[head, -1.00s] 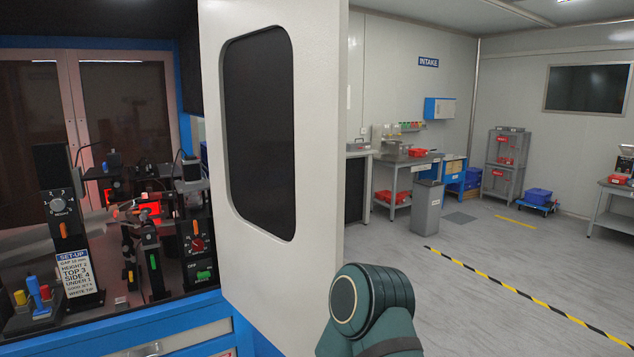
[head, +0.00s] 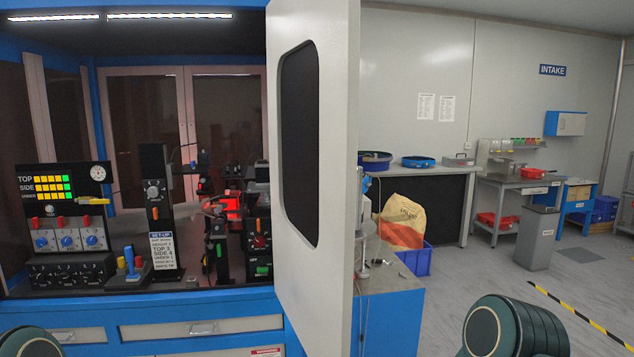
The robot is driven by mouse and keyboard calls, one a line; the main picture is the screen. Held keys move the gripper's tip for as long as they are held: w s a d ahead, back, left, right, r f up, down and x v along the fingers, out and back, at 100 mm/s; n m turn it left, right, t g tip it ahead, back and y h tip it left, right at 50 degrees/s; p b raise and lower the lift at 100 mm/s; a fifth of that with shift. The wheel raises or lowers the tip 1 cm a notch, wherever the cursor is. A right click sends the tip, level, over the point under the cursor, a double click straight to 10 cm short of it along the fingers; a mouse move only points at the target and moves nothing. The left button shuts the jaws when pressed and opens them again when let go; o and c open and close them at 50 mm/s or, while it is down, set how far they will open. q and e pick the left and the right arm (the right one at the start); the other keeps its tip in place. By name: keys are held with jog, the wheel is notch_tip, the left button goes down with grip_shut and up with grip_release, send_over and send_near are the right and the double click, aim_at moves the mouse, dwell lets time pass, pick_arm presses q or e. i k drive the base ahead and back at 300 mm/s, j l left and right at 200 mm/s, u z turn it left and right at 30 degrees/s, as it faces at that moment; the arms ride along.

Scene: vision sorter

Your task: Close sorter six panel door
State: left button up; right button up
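The sorter door (head: 268,200) is a white panel with a dark rounded window (head: 298,145). It stands open, swung out from the right side of the blue-framed sorter cabinet (head: 245,304). The cabinet's interior is exposed to the left of the door. Neither gripper shows in the head view. A dark green rounded link of my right arm (head: 515,328) is at the bottom right, to the right of the door and apart from it in the picture. Part of my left arm (head: 30,342) shows at the bottom left corner.
Inside the cabinet are a control panel (head: 68,235) and a set-up sign (head: 163,251). Behind the door are a blue-sided bench (head: 392,318), a sack (head: 402,222) and a blue crate (head: 416,260). A grey bin (head: 537,238) stands farther right. Open floor lies between.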

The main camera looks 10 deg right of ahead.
aim_at(313, 46)
jog(key=i+l+u, duration=0.15)
jog(key=l, duration=0.15)
jog(key=i+l+u, duration=0.15)
jog(key=l, duration=0.15)
jog(key=l+u, duration=0.15)
jog(key=l, duration=0.15)
jog(key=i+l+u, duration=0.15)
jog(key=l, duration=0.15)
jog(key=i+l+u, duration=0.3)
jog(key=l, duration=0.3)
jog(key=i+l+u, duration=0.2)
jog(key=i+l, duration=0.15)
jog(key=k, duration=0.35)
jog(key=k+l, duration=0.2)
jog(key=k+l+u, duration=0.15)
jog(key=l, duration=0.25)
jog(key=l+u, duration=0.1)
jog(key=l, duration=0.6)
jog(key=j, duration=0.35)
jog(key=i+j, duration=0.15)
jog(key=j, duration=0.2)
